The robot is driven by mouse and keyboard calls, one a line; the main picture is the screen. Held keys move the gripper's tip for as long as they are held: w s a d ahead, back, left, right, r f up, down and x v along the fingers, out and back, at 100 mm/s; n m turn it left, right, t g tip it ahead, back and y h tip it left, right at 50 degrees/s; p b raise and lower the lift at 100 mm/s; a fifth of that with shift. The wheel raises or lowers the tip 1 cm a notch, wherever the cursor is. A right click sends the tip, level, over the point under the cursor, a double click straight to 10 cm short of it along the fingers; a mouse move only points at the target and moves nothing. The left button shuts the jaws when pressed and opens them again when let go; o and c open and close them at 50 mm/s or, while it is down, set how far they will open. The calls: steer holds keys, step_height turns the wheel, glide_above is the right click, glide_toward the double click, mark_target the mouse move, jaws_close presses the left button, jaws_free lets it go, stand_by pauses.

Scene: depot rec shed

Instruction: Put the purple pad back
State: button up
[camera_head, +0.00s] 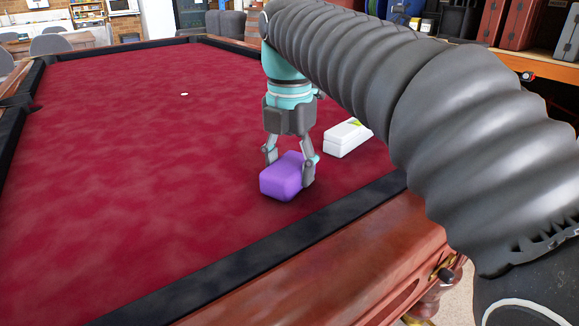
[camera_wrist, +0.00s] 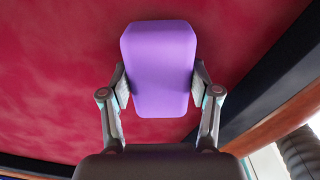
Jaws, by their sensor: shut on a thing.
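The purple pad (camera_head: 281,179) is a rounded block at the near right part of the red pool table (camera_head: 130,140). My gripper (camera_head: 288,172) points down and is shut on the pad, with one finger on each side of it. In the wrist view the pad (camera_wrist: 160,68) sits between the two fingertips (camera_wrist: 160,88) and stretches away beyond them. The pad is low over the cloth; I cannot tell whether it touches it.
A white box (camera_head: 345,139) with a green mark lies on the cloth just right of and behind my gripper. A small white disc (camera_head: 184,94) lies farther back. The dark cushion (camera_head: 250,250) and wooden rail edge the table. The left of the cloth is clear.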

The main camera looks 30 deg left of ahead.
mark_target(289, 163)
steer(key=shift+f, duration=0.15)
steer(key=o, duration=1.1)
step_height(289, 163, up, 10)
steer(key=p, duration=0.2)
steer(key=shift+p, duration=0.4)
steer(key=shift+r, duration=1.15)
